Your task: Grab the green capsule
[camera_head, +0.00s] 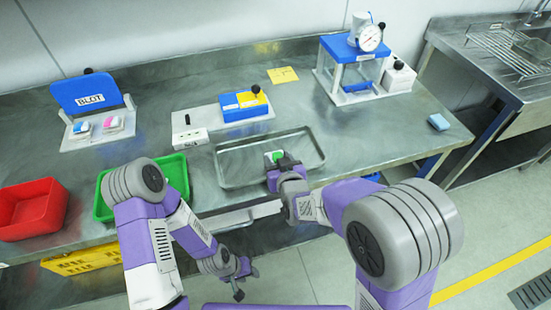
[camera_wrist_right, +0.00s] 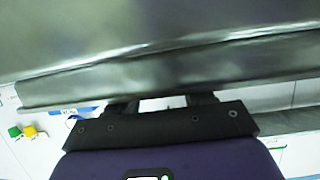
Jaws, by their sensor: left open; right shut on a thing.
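A small green and white piece, the green capsule (camera_head: 275,156), shows at the tip of my right gripper (camera_head: 278,163), over the front part of the metal tray (camera_head: 233,184). My right gripper is shut on it. In the right wrist view my right gripper (camera_wrist_right: 165,101) reaches up to a metal edge, and its fingertips and the capsule are hidden there. I cannot tell whether the capsule touches the tray. My left gripper (camera_head: 238,278) is open and empty, low in front of the bench.
A green bin (camera_head: 175,171) and a red bin (camera_head: 33,209) stand left of the tray. Behind are a blue and yellow box (camera_head: 243,106), a BLOT stand (camera_head: 88,92) and a gauge press (camera_head: 352,62). A blue sponge (camera_head: 438,122) lies right.

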